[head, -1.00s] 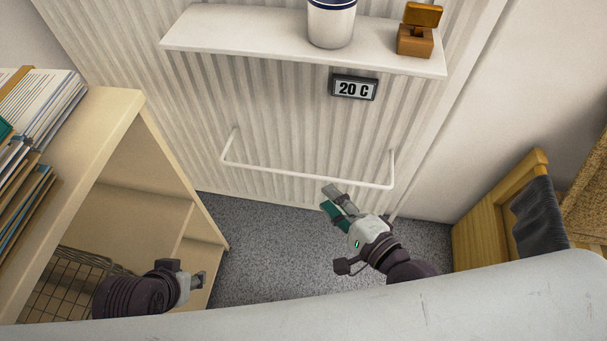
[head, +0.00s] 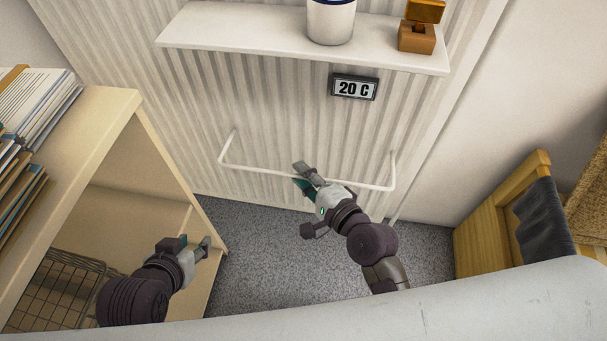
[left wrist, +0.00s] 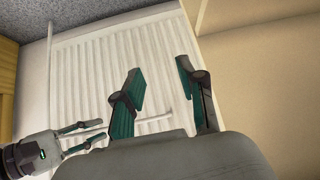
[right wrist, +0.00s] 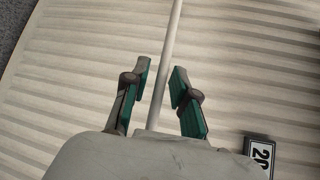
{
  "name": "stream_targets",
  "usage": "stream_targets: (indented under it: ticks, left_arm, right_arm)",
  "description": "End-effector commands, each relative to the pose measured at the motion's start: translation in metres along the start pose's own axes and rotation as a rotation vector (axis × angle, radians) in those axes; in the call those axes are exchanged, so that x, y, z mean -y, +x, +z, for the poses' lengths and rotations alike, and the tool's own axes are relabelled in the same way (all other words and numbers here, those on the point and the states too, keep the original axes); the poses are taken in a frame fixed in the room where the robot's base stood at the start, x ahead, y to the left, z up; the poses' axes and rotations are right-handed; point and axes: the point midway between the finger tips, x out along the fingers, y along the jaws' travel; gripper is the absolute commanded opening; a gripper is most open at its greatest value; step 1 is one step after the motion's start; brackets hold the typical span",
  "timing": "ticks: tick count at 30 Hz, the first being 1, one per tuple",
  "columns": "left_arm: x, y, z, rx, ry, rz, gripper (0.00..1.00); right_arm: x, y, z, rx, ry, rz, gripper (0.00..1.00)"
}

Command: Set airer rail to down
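The airer rail (head: 262,172) is a thin white U-shaped bar. It sticks out from a white ribbed radiator panel (head: 270,110), held by a side arm at each end. My right gripper (head: 303,178) is at the middle of the rail. In the right wrist view the rail (right wrist: 166,70) runs between the two open fingers (right wrist: 160,76), with a gap on each side. My left gripper (head: 207,246) is low at the left, beside the shelf unit and away from the rail. Its fingers (left wrist: 163,78) are apart and empty in the left wrist view.
A white shelf (head: 260,38) above the rail carries a white pot (head: 330,22) and a small wooden box (head: 416,38). A 20 C display (head: 355,87) hangs below it. A wooden shelf unit (head: 150,150) stands left, a wooden chair (head: 490,220) right.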

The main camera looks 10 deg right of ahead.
Motion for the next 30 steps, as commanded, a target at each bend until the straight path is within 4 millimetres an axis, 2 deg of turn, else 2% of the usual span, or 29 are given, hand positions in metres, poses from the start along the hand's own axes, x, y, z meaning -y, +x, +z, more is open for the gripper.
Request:
stream_targets:
  ticks: [1,3,4,19,26,30]
  left_arm:
    - [0.0,0.0,0.0,0.0,0.0,0.0,0.4]
    - [0.0,0.0,0.0,0.001,0.0,0.0,0.4]
    - [0.0,0.0,0.0,0.001,0.0,0.0,0.4]
    - [0.0,0.001,-0.001,-0.009,0.0,0.0,0.4]
    - [-0.005,0.007,-0.039,-0.207,0.003,0.011,0.4]
    - [-0.011,0.003,-0.076,-0.413,0.005,0.025,0.4]
  right_arm:
    - [0.0,0.0,0.0,0.0,0.0,0.0,0.14]
    - [0.0,0.0,0.0,0.0,0.0,0.0,0.02]
    - [0.0,0.0,0.0,0.0,0.0,0.0,0.0]
    - [-0.002,0.0,-0.001,0.0,-0.004,-0.003,0.0]
    - [-0.007,0.001,-0.002,-0.001,-0.029,-0.025,0.0]
    - [-0.013,0.002,-0.003,0.0,-0.056,-0.052,0.0]
